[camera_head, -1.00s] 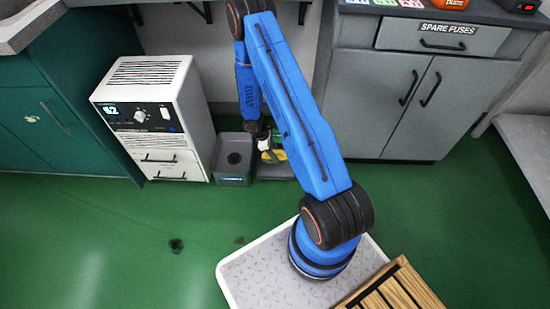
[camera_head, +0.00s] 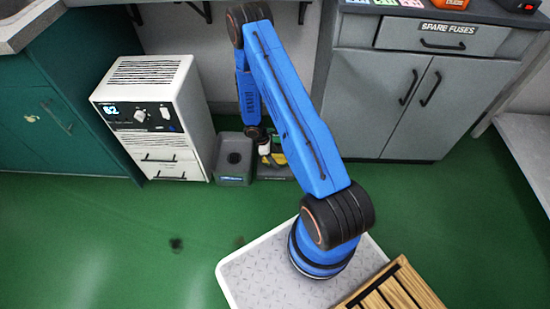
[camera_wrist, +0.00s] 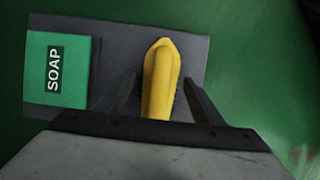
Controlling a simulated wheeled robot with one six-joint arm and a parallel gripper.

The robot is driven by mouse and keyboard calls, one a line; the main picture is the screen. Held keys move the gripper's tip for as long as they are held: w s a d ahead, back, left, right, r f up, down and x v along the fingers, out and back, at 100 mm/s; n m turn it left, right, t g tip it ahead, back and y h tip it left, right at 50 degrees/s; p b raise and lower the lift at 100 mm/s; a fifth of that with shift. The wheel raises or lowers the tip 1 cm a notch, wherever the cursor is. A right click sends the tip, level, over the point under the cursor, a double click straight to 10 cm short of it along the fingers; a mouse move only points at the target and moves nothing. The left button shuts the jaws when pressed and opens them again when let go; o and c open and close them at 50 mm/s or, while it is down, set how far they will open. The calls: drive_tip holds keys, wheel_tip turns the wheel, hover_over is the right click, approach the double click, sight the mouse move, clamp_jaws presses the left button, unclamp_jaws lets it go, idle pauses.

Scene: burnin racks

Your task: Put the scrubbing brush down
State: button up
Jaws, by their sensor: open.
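The scrubbing brush shows as a yellow handle (camera_wrist: 162,75) in the wrist view, lying over a dark grey tray (camera_wrist: 115,50). My gripper (camera_wrist: 160,92) is open, with one finger on each side of the yellow handle and a gap at least on the right. The brush's bristles are hidden. In the head view a yellow part of the brush (camera_head: 278,159) shows at the floor beside the cabinet, partly behind my arm. The tray's green section marked SOAP (camera_wrist: 58,70) is left of the handle.
A grey bin (camera_head: 234,170) stands on the floor left of the brush, next to a white cabinet unit (camera_head: 150,110) with dials. Grey cupboards (camera_head: 400,100) stand to the right. The green floor (camera_head: 110,230) in front is mostly clear, with small dark stains.

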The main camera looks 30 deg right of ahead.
drive_tip(key=w+a+r+m+t, duration=0.1)
drive_tip(key=w+a+r+m, duration=0.1)
drive_tip(key=r, duration=1.4)
drive_tip(key=w+a+r+m, duration=0.1)
drive_tip(key=a+r, duration=0.2)
drive_tip(key=r, duration=1.2)
drive_tip(key=s+a+r+m+t, duration=0.1)
drive_tip(key=s+r, duration=0.2)
drive_tip(key=r, duration=0.5)
drive_tip(key=s+a+r+m+t, duration=0.1)
drive_tip(key=s+r+m, duration=0.15)
drive_tip(key=r, duration=0.55)
drive_tip(key=s+a+r+m+t+y, duration=0.2)
drive_tip(key=s+a+r, duration=0.2)
drive_tip(key=s+r, duration=0.95)
drive_tip(key=s+a+r+m+t, duration=0.1)
drive_tip(key=s+a+r, duration=0.1)
drive_tip(key=s, duration=0.5)
drive_tip(key=s+a+r+m+t+y, duration=0.1)
drive_tip(key=s+a+r, duration=0.1)
drive_tip(key=s, duration=0.5)
drive_tip(key=shift+s+a+r+m+y, duration=0.25)
drive_tip(key=shift+r+m+y, duration=0.1)
drive_tip(key=shift+r, duration=0.5)
drive_tip(key=shift+o, duration=0.3)
